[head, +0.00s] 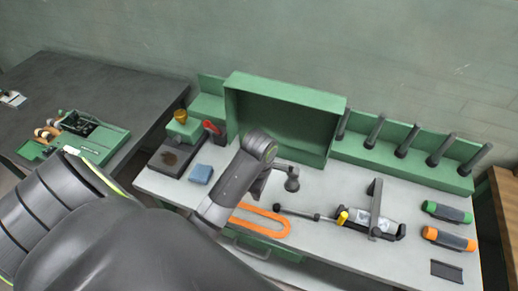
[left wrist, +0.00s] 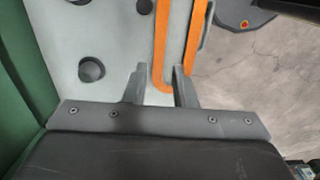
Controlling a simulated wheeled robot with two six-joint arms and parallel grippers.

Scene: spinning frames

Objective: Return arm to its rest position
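My left arm (head: 237,182) reaches in from the lower left over the middle of the pale worktable. Its gripper is mostly hidden behind the arm in the head view. In the left wrist view my left gripper (left wrist: 158,88) has its two fingers spread apart, with nothing clearly held between them. The same strip (head: 268,217) lies near the table's front edge in the head view. My right gripper is not in view.
A green open-fronted box (head: 285,118) stands behind the arm, with a green rack of dark pegs (head: 405,140) to its right. A dark clamp-like device (head: 372,218), a green-and-black tool (head: 447,212) and an orange-and-black tool (head: 449,239) lie right. A blue block (head: 201,174) sits left.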

